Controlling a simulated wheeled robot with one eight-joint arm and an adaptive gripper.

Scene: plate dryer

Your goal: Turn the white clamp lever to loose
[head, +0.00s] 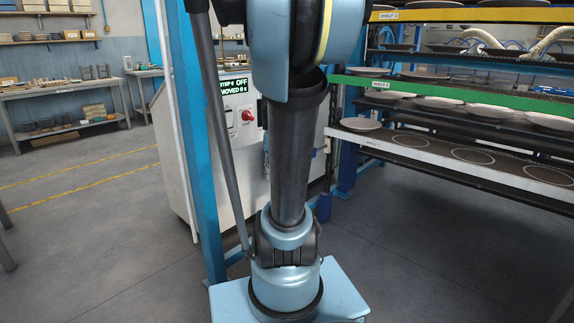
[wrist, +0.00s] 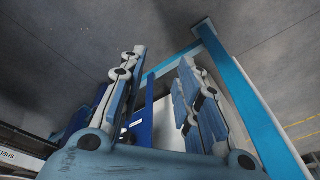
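I cannot make out the white clamp lever in either view. My gripper (wrist: 162,58) shows in the wrist view with its two jointed blue and white fingers spread apart. It is open, and I see nothing held between the fingers. Blue posts and a crossbar of a frame (wrist: 235,85) show behind and beside the fingers. In the head view my arm fills the middle and hides what is behind it, and I cannot make out the gripper there.
A plate rack stands at the right, with a white-edged lower shelf (head: 440,165) and a green-edged shelf (head: 450,93) bearing plates. A pale control cabinet (head: 190,150) with a small screen (head: 234,86) and a red knob (head: 248,115) stands left of my arm. Open floor (head: 90,235) lies left.

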